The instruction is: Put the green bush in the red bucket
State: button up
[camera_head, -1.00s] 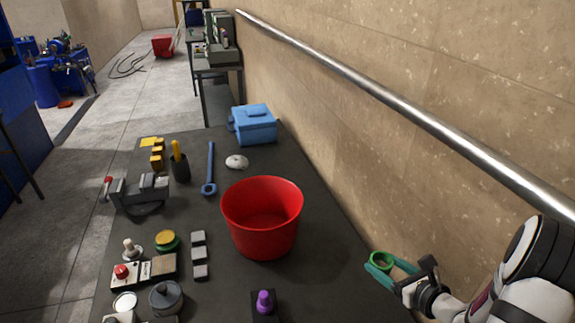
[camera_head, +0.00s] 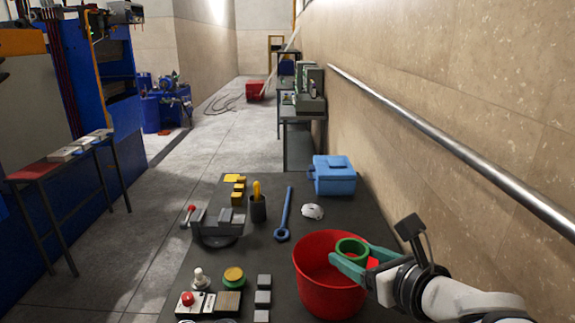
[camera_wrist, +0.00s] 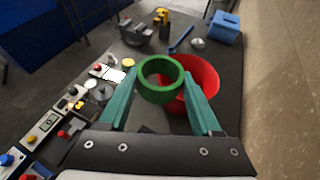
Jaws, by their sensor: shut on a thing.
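The green bush (camera_head: 341,245) is a short, thick-walled green ring. My gripper (camera_head: 352,256), with teal fingers, is shut on it. In the head view it overlaps the far right part of the opening of the red bucket (camera_head: 322,290). In the wrist view the bush (camera_wrist: 160,98) sits between the fingertips, and the bucket (camera_wrist: 205,76) shows behind it to the right. The bush appears to be above the bucket's rim; the exact gap cannot be told. The bucket stands upright on the dark table, partly hidden by my gripper.
A blue box (camera_head: 333,178), a blue wrench (camera_head: 284,215), a white dome-shaped thing (camera_head: 313,212) and a grey vise (camera_head: 216,226) lie beyond the bucket. Buttons and small blocks (camera_head: 263,298) stand left of it. The wall with a metal rail (camera_head: 440,145) runs along the right.

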jog(key=s+d+f+n+g+y, duration=0.1)
jog(key=d+f, duration=0.3)
jog(key=f, duration=0.7)
jog(key=shift+s+n+g+y, duration=0.35)
jog(key=shift+n+y, duration=0.25)
jog(key=shift+y, duration=0.2)
jog(key=s+f+n+g+y, duration=0.4)
jog(key=s+f+n+g, duration=0.15)
jog(key=s+f, duration=0.75)
jog(key=shift+n+t+y, duration=0.25)
jog(key=shift+t+y, duration=0.05)
jog(key=shift+t, duration=0.1)
jog(key=w+a+f, duration=0.1)
jog(key=a+f, duration=0.1)
jog(key=a, duration=0.1)
jog(key=w+a+f, duration=0.2)
jog(key=a+f, duration=0.1)
jog(key=w+a+f, duration=0.1)
jog(key=a+f, duration=0.2)
jog(key=a, duration=0.1)
jog(key=shift+w, duration=0.25)
jog(key=f, duration=0.3)
jog(key=shift+a+f, duration=0.15)
jog(key=shift+a, duration=0.05)
jog(key=shift+f, duration=0.45)
jog(key=shift+w, duration=0.1)
